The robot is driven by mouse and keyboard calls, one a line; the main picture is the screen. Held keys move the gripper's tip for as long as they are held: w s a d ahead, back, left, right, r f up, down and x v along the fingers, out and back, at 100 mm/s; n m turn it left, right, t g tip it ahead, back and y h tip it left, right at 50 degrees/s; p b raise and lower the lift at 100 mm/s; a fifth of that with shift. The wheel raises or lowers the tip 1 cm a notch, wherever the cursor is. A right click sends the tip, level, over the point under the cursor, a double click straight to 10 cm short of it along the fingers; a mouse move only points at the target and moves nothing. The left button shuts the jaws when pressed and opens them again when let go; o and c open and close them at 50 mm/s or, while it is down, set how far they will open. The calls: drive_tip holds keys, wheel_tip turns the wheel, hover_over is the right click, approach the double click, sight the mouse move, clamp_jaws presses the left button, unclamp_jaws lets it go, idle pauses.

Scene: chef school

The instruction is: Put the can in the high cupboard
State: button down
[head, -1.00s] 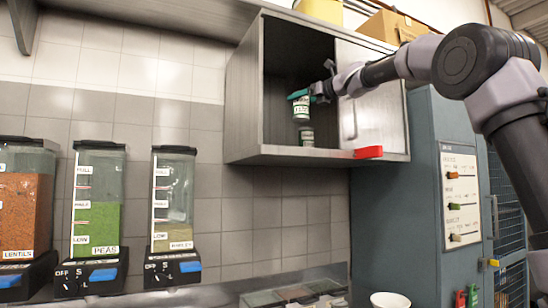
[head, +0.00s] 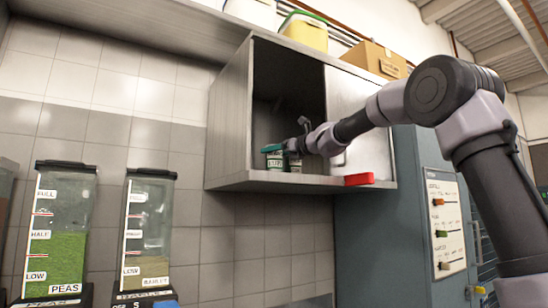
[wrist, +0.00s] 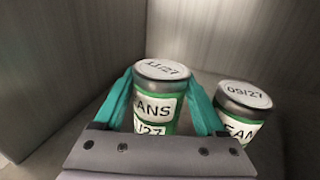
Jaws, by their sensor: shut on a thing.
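The high cupboard (head: 232,125) hangs on the tiled wall, its left half open and its right half covered by a door panel (head: 352,110). My gripper (head: 284,150) reaches inside the open half, low near the cupboard floor. The held can also shows in the head view (head: 274,157).
A red handle (head: 358,180) sits at the cupboard's lower front edge. A yellow tub (head: 304,32) and a cardboard box (head: 375,59) stand on top. Dispensers of peas (head: 57,240) and barley (head: 146,240) are lower left. The cupboard's left wall (wrist: 75,60) is near my gripper.

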drive_tip(key=shift+f, duration=0.55)
unclamp_jaws()
drive_tip(key=shift+f, duration=0.2)
